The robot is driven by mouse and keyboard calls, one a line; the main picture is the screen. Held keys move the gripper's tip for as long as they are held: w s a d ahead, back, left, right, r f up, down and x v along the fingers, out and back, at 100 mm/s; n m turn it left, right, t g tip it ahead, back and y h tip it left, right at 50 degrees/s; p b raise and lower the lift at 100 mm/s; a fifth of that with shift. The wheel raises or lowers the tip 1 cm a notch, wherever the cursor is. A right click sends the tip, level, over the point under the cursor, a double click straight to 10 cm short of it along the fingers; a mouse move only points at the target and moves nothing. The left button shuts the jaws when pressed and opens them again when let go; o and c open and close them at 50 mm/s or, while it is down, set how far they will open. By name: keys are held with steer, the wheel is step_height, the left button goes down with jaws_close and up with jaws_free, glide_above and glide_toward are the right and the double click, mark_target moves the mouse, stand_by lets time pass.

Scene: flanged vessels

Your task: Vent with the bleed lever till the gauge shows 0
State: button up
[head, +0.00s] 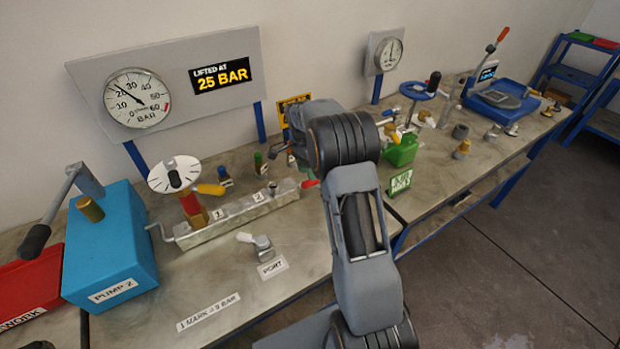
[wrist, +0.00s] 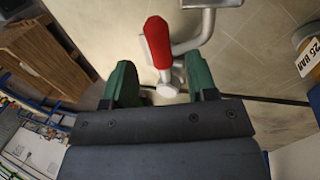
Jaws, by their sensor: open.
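The large round gauge (head: 137,98) on the grey wall panel has a 0 to 60 bar scale, and its needle points near 20. A red-handled lever, apparently the bleed lever (head: 309,184), shows at the right end of the metal manifold block (head: 240,212). In the wrist view a red grip (wrist: 157,42) on grey metal lies just beyond and between my fingertips. My gripper (wrist: 160,84) is open, with a green-padded finger on each side and nothing clamped. In the head view my arm hides part of the area around it.
A blue pump box (head: 110,245) with a crank handle stands at the left. The bench front by the port label (head: 272,268) is mostly clear.

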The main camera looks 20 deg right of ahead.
steer(key=shift+x, duration=1.75)
jaws_close()
